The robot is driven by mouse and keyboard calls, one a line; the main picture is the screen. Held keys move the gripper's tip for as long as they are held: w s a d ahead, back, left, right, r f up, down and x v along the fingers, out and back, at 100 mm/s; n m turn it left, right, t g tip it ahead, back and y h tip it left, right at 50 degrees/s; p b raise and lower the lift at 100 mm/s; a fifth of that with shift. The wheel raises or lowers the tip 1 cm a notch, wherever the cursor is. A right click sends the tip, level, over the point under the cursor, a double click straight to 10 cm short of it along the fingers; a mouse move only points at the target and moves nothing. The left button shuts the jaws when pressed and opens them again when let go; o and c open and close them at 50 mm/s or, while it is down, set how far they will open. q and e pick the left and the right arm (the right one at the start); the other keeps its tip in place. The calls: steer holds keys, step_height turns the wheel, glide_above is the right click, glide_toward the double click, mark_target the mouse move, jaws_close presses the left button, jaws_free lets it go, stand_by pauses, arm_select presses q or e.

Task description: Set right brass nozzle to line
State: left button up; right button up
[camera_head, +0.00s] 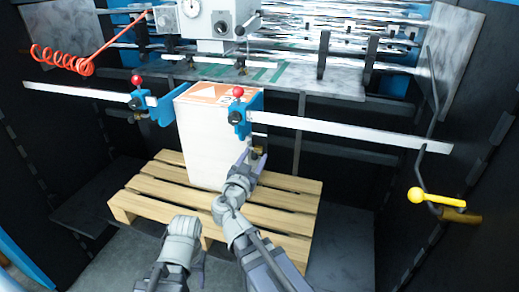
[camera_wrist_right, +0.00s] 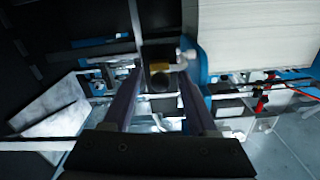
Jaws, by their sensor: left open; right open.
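The right brass nozzle (camera_head: 258,151) hangs below the right blue bracket (camera_head: 240,118), close to the right side of the paper stack (camera_head: 205,145). In the right wrist view the nozzle (camera_wrist_right: 159,68) shows as a brass and dark fitting between the fingertips. My right gripper (camera_head: 253,160) is open around it, with a finger on each side; contact cannot be made out. My left gripper (camera_head: 184,226) is low in front of the pallet, apart from everything, its fingers hardly visible. Any line marking for the nozzle cannot be made out.
The stack stands on a wooden pallet (camera_head: 150,192). White rails (camera_head: 340,135) with blue clamps and red knobs (camera_head: 238,91) flank its top. A yellow-handled lever (camera_head: 440,198) is at right, a coiled red hose (camera_head: 62,60) at upper left. Rollers and a grey machine head are behind.

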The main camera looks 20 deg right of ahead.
mark_target(257, 151)
steer(key=shift+x, duration=2.7)
jaws_close()
